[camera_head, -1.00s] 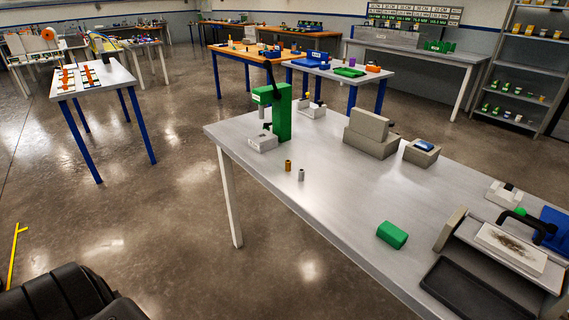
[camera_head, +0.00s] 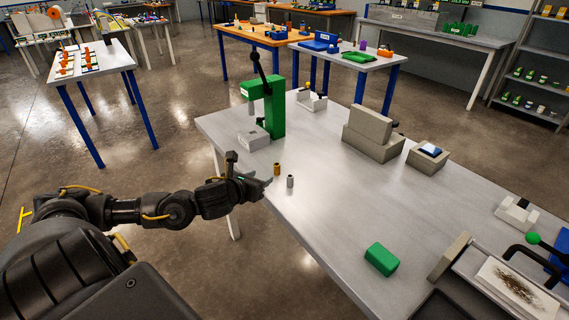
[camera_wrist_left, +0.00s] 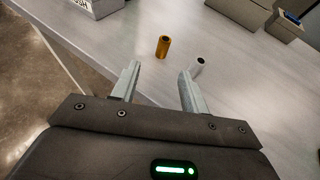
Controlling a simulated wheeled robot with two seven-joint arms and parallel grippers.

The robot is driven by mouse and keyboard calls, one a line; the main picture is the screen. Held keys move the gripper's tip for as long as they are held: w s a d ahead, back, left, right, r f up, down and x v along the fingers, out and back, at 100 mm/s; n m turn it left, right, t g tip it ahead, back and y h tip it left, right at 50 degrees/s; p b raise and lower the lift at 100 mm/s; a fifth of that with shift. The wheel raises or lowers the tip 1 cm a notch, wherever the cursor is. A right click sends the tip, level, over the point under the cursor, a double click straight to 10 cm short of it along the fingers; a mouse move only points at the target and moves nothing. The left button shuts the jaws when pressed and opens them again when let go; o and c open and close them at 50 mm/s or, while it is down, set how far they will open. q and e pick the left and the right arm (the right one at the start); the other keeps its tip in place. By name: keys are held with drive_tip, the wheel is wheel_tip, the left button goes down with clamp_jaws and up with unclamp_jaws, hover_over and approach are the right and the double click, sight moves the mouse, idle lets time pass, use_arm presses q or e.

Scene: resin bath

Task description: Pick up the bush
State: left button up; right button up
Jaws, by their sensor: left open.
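Two small bushes stand upright on the grey table near its left edge. One is a brass-coloured bush (camera_head: 277,169) and the other is a silver-grey bush (camera_head: 290,181), just to its right. In the left wrist view, the brass bush (camera_wrist_left: 162,47) lies ahead of the gap between the fingers, and the grey bush (camera_wrist_left: 197,66) is ahead of the right finger. My left gripper (camera_head: 268,182) is open and empty at the table's edge, just left of the bushes. The fingers (camera_wrist_left: 158,85) appear apart from both bushes. My right gripper is not in view.
A green arbor press (camera_head: 276,108) with a grey block (camera_head: 253,138) stands behind the bushes. A green block (camera_head: 381,259) lies toward the front. Grey blocks (camera_head: 372,142) stand further right. The table (camera_head: 325,205) is clear between these.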

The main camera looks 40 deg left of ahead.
sight(275, 167)
use_arm(q)
drive_tip(key=shift+w+d, duration=0.15)
drive_tip(key=shift+w, duration=0.5)
drive_tip(key=shift+r, duration=0.15)
drive_tip(key=p+x, duration=0.1)
drive_tip(key=x, duration=0.3)
drive_tip(key=shift+w+a+p, duration=0.2)
drive_tip(key=shift+a+p, duration=0.05)
drive_tip(key=shift+p, duration=0.1)
drive_tip(key=shift+w+f, duration=0.2)
drive_tip(key=x, duration=0.1)
drive_tip(key=p+x, duration=0.1)
drive_tip(key=x, duration=0.1)
drive_tip(key=p+x, duration=0.1)
drive_tip(key=shift+w+d+r, duration=0.1)
drive_tip(key=shift+w+r, duration=0.05)
drive_tip(key=shift+w, duration=0.45)
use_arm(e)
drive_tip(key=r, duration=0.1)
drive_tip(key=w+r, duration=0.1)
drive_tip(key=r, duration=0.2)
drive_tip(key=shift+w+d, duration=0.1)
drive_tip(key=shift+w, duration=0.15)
use_arm(q)
drive_tip(key=shift+c, duration=0.3)
